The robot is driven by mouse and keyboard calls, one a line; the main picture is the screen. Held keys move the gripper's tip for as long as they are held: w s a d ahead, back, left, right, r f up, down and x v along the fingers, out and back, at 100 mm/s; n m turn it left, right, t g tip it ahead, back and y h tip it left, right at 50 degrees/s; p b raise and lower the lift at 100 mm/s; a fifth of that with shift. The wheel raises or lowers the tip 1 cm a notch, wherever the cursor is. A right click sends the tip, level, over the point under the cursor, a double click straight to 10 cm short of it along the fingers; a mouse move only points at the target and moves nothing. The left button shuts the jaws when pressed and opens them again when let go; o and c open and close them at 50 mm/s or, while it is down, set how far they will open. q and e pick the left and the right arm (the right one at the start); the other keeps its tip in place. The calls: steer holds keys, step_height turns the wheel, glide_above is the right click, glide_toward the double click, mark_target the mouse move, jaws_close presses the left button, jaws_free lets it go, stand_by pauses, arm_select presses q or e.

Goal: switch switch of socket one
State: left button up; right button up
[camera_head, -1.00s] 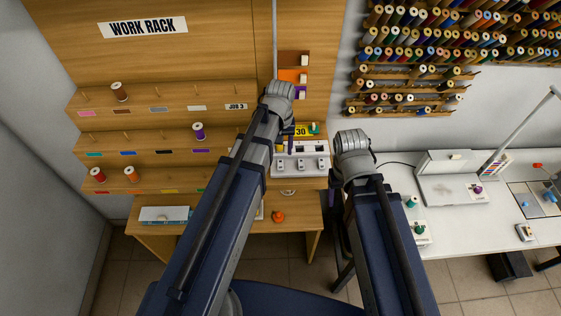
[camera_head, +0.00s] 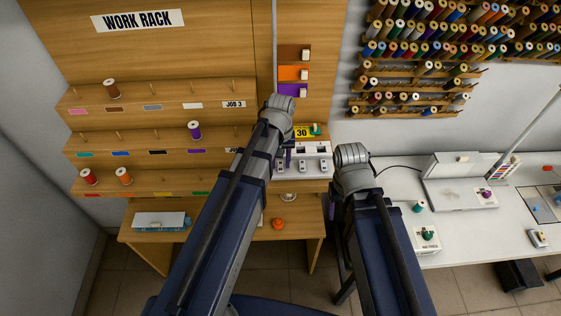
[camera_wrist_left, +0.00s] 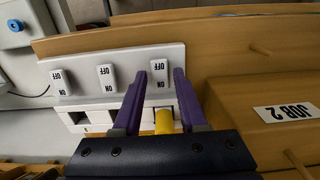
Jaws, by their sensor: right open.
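A white power strip (camera_head: 318,172) with three switches stands on the shelf at the right end of the work rack. It also fills the left wrist view (camera_wrist_left: 120,55), with switches marked ON and OFF above the socket openings. The rightmost switch (camera_wrist_left: 159,72) there lies between my left gripper's purple fingertips. A yellow plug-like piece (camera_wrist_left: 164,121) shows between the fingers, apart from both. My left gripper (camera_head: 287,156) is open at the strip's left end; contact with the switch is unclear. My right gripper (camera_head: 331,207) is partly hidden below its wrist, beside the rack's right end.
The work rack (camera_head: 180,135) has pegs and several spools. A white table (camera_head: 470,240) with devices stands to the right. A red-orange knob (camera_head: 278,224) lies on the lower desk (camera_head: 300,232). My arms cover part of the rack.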

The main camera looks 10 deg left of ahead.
arm_select(q)
jaws_close()
